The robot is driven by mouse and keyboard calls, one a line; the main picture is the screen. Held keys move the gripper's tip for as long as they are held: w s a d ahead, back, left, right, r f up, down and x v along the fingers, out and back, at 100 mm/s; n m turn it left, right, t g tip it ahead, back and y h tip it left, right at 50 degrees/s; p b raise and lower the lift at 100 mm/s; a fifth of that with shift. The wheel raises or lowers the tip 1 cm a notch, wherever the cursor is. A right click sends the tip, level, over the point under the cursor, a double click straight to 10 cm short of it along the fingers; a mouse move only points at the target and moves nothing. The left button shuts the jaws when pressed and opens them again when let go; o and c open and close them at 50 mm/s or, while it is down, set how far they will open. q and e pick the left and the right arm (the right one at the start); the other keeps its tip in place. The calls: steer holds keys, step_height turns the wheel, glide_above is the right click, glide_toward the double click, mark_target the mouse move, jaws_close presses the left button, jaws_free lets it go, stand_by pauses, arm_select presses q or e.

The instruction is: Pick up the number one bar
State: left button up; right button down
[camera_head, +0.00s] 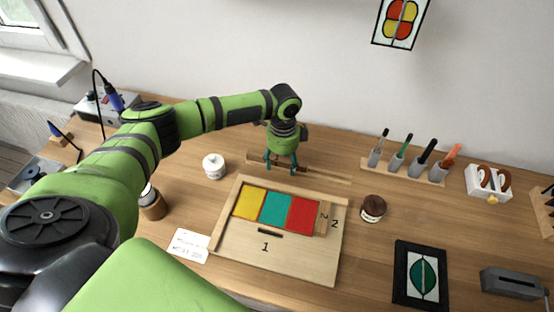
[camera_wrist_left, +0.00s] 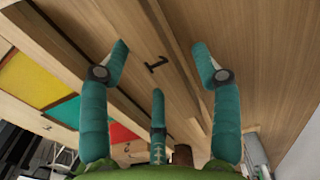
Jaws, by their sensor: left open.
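The number one bar (camera_head: 322,174) is a long pale wooden strip lying on the workbench behind the wooden tray. In the left wrist view the bar (camera_wrist_left: 135,42) shows a dark "1" and runs below my fingers. My left gripper (camera_head: 281,168) points down over the left part of the bar, with its teal fingers spread. In the left wrist view the gripper (camera_wrist_left: 160,60) is open, and its fingertips lie around the marked part with nothing held. Whether the fingers touch the bar, I cannot tell. My right gripper is out of view.
The tray (camera_head: 300,268) holds yellow, teal and red glass panes and a bar marked "2" (camera_head: 324,217). A white jar (camera_head: 214,166) stands left of the gripper, a dark jar (camera_head: 373,208) to the right. A tool rack (camera_head: 405,173) stands at the back right.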

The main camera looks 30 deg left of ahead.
arm_select(q)
steer(key=c, duration=1.3)
steer(key=shift+o, duration=0.2)
steer(key=shift+r, duration=0.1)
